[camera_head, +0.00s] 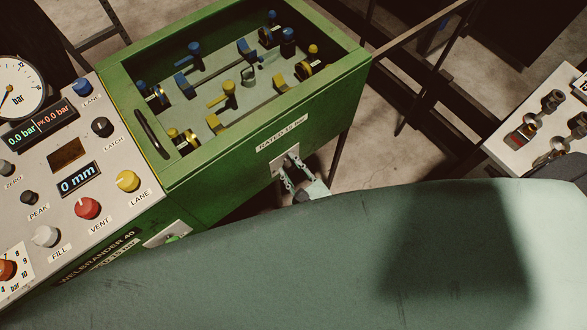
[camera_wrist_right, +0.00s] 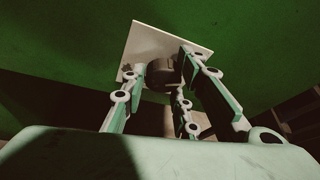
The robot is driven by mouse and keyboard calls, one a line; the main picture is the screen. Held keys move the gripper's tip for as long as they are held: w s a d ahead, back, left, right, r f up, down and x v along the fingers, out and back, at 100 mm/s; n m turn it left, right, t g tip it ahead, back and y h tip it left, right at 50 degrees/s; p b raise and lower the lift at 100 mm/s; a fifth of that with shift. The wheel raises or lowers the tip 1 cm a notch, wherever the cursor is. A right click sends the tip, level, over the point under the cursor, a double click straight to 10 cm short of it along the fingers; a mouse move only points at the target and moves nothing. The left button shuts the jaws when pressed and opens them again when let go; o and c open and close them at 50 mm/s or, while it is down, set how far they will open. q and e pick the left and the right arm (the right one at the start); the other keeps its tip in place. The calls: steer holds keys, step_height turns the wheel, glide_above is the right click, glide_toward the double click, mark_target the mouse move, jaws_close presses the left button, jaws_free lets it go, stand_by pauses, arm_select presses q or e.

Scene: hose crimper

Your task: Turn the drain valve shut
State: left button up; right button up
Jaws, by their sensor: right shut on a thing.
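A dark round knob (camera_wrist_right: 160,74), which I take for the drain valve, sits on a pale square plate (camera_wrist_right: 148,40) on the green wall. My right gripper (camera_head: 293,178) is up against the plate. In the right wrist view its fingers (camera_wrist_right: 164,82) stand on both sides of the knob and are shut on it. The fingers hide part of the knob; I cannot read its turn angle. My left gripper is not in view.
The control panel (camera_head: 75,205) with gauge, knobs and displays adjoins the tank on the left. Blue and yellow fittings (camera_head: 230,95) stand inside the open tank. A white block with fittings (camera_head: 530,145) is at the right. My pale green arm covers the foreground.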

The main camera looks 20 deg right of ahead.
steer(key=shift+s+a+f+n+t+h+b, duration=0.1)
steer(key=shift+f+n+t+h+b, duration=0.4)
steer(key=shift+n+b, duration=0.95)
steer(key=shift+s+a+f+n+t+h+b, duration=0.15)
steer(key=shift+n+t+h+b, duration=0.55)
steer(key=shift+n, duration=1.2)
steer(key=shift+s+f+n+t+h+b, duration=0.1)
steer(key=shift+f+n+t+h+b, duration=0.45)
steer(key=shift+n+b, duration=1.05)
steer(key=shift+w+r+t+y, duration=0.1)
steer(key=shift+r+t+y, duration=0.1)
steer(key=shift+t+y, duration=0.05)
steer(key=o, duration=1)
steer(key=shift+c, duration=0.2)
steer(key=shift+o, duration=0.3)
steer(key=shift+w+d+r, duration=0.1)
steer(key=shift+r, duration=0.1)
steer(key=s, duration=1.2)
steer(key=shift+a, duration=0.25)
